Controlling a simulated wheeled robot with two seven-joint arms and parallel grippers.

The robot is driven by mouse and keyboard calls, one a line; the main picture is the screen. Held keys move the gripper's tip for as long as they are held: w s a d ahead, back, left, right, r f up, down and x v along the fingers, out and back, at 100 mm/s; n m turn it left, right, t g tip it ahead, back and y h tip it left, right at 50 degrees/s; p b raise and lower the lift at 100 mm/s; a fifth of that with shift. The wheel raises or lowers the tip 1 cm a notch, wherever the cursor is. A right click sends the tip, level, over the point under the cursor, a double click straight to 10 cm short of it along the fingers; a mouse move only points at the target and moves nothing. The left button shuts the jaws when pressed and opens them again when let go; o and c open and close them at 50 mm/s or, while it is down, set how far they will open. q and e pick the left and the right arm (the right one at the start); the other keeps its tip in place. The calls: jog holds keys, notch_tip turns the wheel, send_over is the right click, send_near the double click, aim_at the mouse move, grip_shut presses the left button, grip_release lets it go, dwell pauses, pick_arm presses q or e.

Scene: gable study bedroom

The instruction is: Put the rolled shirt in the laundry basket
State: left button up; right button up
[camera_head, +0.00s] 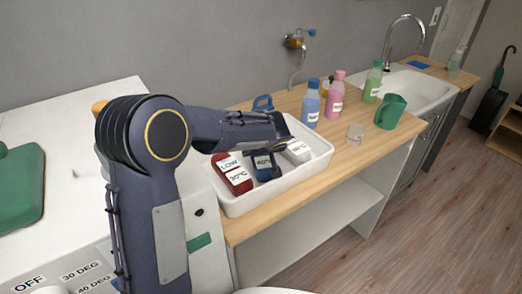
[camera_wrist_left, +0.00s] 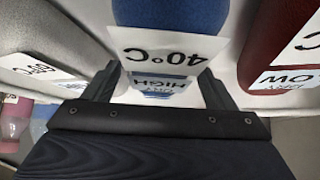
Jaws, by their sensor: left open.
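A white tray (camera_head: 238,205) on the wooden counter holds rolled cloth items: a red one (camera_head: 233,172) labelled LOW and 30°C, a blue one (camera_head: 264,168) labelled 40°C, and a pale grey one (camera_head: 298,152) with a label. My left gripper (camera_wrist_left: 160,84) is open above the tray, pointing down at the blue roll. In the left wrist view the blue roll (camera_wrist_left: 170,12), with labels 40°C and HIGH, lies ahead between the fingers; contact cannot be told. The red roll (camera_wrist_left: 275,45) and grey roll (camera_wrist_left: 55,35) lie either side. No laundry basket is clearly identifiable. My right gripper is not in view.
A sink (camera_head: 430,92) lies beyond. A white machine and a green object (camera_head: 22,185) are at left.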

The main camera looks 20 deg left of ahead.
pick_arm(q)
notch_tip(320, 180, up, 2)
jog(key=p, duration=0.3)
jog(key=shift+s+d+r+b, duration=0.3)
jog(key=shift+s+d+b, duration=0.1)
jog(key=shift+b, duration=0.3)
jog(key=v, duration=1)
jog(key=shift+s+b, duration=0.15)
jog(key=shift+b, duration=0.3)
